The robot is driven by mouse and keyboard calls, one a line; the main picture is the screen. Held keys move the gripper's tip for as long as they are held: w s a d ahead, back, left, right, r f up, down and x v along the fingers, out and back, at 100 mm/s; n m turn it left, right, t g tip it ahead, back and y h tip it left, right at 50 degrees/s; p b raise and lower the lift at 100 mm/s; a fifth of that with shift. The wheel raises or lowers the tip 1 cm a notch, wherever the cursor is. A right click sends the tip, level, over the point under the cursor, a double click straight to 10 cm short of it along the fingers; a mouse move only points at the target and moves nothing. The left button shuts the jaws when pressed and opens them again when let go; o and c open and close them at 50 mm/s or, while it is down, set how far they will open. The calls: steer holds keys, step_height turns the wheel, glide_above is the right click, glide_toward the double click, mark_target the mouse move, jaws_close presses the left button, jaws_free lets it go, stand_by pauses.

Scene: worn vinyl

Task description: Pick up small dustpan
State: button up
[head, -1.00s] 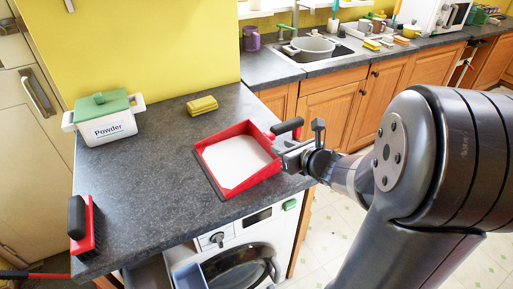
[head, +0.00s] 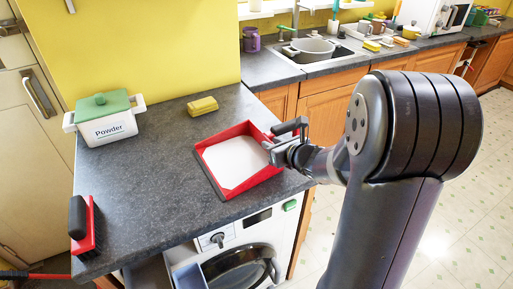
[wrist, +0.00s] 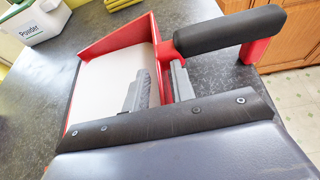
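The small dustpan (head: 244,186) is red with a pale inside and a black front lip. It lies on the dark worktop near its right edge, its black-gripped handle (head: 291,125) pointing to the back right. In the wrist view the handle (wrist: 230,32) rises just beyond my fingers. My gripper (head: 284,150) is at the dustpan's handle end. In the wrist view its two fingers (wrist: 158,88) stand either side of the red rear wall, one inside the pan and one outside. They look a little apart; contact with the wall is hard to see.
A white powder box (head: 104,124) with a green lid and a yellow sponge (head: 202,106) stand behind. A red brush (head: 82,226) is at the front left. A washing machine (head: 238,262) is under the worktop. The worktop between brush and dustpan is clear.

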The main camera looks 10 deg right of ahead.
jaws_close()
steer(key=shift+r, duration=0.1)
